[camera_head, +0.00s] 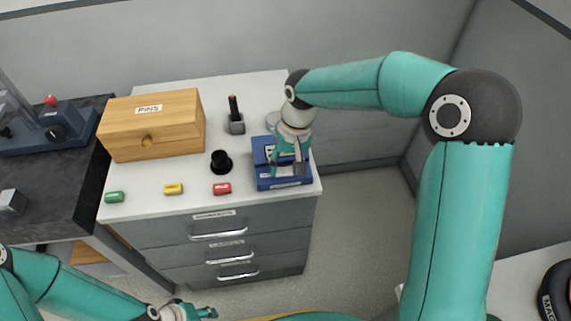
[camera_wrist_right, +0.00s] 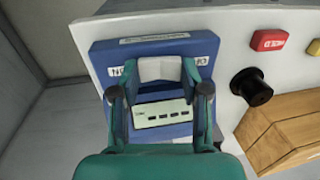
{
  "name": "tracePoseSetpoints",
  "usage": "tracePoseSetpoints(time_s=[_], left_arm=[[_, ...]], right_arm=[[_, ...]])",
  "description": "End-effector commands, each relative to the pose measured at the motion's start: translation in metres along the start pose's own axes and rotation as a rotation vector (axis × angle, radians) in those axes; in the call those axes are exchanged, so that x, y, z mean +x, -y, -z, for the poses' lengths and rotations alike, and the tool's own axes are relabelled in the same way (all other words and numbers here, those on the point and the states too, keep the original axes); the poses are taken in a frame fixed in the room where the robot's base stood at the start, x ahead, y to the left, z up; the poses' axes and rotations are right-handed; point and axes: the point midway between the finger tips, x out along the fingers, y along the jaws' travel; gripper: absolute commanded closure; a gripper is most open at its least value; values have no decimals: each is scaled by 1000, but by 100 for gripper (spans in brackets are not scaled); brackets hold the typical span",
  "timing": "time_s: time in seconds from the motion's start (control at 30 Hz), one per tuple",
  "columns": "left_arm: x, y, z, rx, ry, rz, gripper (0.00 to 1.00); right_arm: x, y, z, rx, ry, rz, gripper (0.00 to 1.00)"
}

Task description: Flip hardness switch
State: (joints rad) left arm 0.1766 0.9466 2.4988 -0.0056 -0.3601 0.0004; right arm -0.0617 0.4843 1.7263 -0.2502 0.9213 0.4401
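A blue device (camera_head: 264,150) stands at the right front of the white-topped cabinet. In the right wrist view the blue device (camera_wrist_right: 103,62) shows label strips, a pale panel (camera_wrist_right: 160,114) with dark marks, and a pale grey angled block (camera_wrist_right: 160,68). I cannot tell whether this block is the hardness switch. My right gripper (camera_head: 288,170) reaches down over the device. In the wrist view its fingertips stand on either side of the block; whether they press on it is unclear. My left gripper (camera_head: 200,312) is low at the bottom edge, away from the device and partly cut off.
On the cabinet top (camera_head: 150,180) are a wooden PINS box (camera_head: 150,125), a black knob-like piece (camera_head: 221,162), a dark holder (camera_head: 236,120), and green (camera_head: 114,197), yellow (camera_head: 173,189) and red (camera_head: 222,188) pieces. Drawers with handles are below. A dark bench is at left.

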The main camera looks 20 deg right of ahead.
Motion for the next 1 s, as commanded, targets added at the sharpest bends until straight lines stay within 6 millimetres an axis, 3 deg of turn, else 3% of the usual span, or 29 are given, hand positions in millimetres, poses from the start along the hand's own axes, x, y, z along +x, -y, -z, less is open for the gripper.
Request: tracePoseSetpoints(time_s=[0.03, 0.13, 0.73, 0.77, 0.9, 1.0], left_arm=[[0, 0, 0, 0, 0, 0, 60], [0, 0, 0, 0, 0, 0, 60], [-5, -2, 0, 0, 0, 0, 60], [-5, -2, 0, 0, 0, 0, 60], [-5, -2, 0, 0, 0, 0, 60], [-5, -2, 0, 0, 0, 0, 60]], right_arm=[[0, 0, 0, 0, 0, 0, 72], [0, 0, 0, -1, 0, 0, 89], [0, 3, 0, 0, 1, -125, 89], [0, 3, 0, 0, 1, -125, 51], [0, 3, 0, 0, 1, -124, 29], [0, 3, 0, 1, 0, -124, 29]])
